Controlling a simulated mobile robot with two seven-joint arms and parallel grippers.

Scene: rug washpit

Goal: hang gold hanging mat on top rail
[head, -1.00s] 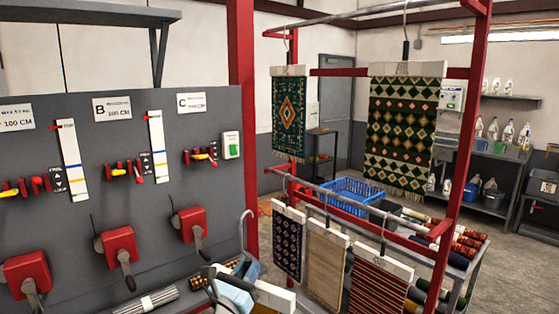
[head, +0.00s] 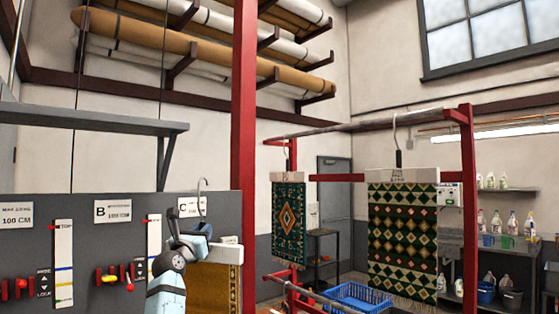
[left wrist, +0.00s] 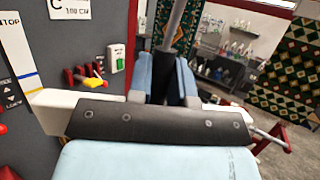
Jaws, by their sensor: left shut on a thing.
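The gold hanging mat (head: 217,288) hangs from a white hanger bar (head: 228,254) in the lower middle of the head view, left of the red post. Its metal hook (head: 203,193) points up. My left gripper (head: 202,232) is shut on the hanger just below the hook. In the left wrist view the fingers (left wrist: 165,82) close around the dark stem, with the white bar (left wrist: 60,108) behind. The top rail (head: 350,127) runs above and right of the mat, apart from it. My right gripper is not in view.
A green diamond mat (head: 289,222) and a larger green patterned mat (head: 402,236) hang from the rack. The upright red post (head: 244,120) stands between my gripper and the rack. A grey control panel (head: 80,245) is at left, a blue basket (head: 362,297) below.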

